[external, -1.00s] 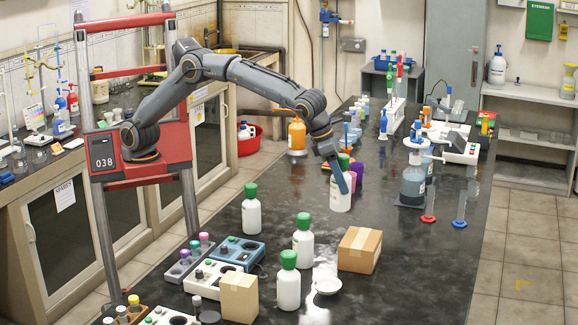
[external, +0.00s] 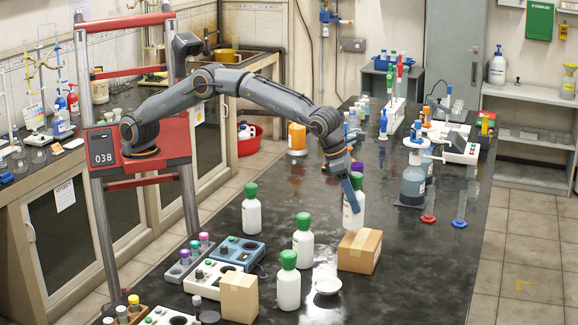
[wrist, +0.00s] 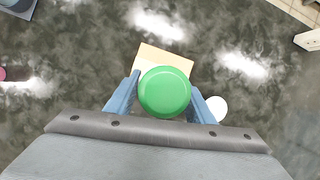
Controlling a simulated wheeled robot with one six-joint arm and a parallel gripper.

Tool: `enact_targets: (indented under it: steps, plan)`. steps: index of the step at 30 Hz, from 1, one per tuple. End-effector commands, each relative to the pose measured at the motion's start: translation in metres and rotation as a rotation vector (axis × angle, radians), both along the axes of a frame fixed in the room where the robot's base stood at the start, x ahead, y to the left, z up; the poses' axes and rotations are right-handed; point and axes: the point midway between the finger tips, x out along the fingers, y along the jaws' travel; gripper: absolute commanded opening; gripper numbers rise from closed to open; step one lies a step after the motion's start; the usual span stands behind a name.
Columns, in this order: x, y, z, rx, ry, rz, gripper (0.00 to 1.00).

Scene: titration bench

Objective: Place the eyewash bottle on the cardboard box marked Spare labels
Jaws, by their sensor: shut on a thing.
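The eyewash bottle (external: 354,214) is white, with a green cap mostly hidden in the external view by my gripper (external: 352,191). My gripper is shut on it and holds it upright, just behind a cardboard box (external: 352,262). In the wrist view the green cap (wrist: 165,92) sits between the blue fingers, overlapping the near part of the tan box (wrist: 163,56). A second cardboard box (external: 239,298) stands at the front left. I cannot read a mark on either box.
Similar green-capped white bottles stand at the left (external: 251,212), beside the box (external: 303,240) and in front (external: 289,284). A white dish (external: 328,285) lies in front of the nearer-to-gripper box. A blue device (external: 237,252) is left. The bench right of the box is clear.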

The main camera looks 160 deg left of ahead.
Motion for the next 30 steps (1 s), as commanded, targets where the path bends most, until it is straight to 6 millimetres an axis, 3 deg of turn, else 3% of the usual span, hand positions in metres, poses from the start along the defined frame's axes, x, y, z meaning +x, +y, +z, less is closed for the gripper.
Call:
enact_targets:
  steps: [8, 18, 19, 22, 30]
  plan:
    - [-0.001, 0.0, -0.031, 0.0, 0.001, 0.0, 0.08]
    - [0.0, 0.0, -0.035, 0.001, -0.001, 0.0, 0.08]
    - [0.0, 0.0, -0.036, 0.0, 0.001, 0.0, 0.5]
    - [0.0, 0.0, -0.036, 0.0, 0.001, 0.0, 0.67]
    - [0.0, 0.0, -0.035, 0.0, 0.001, 0.0, 0.67]
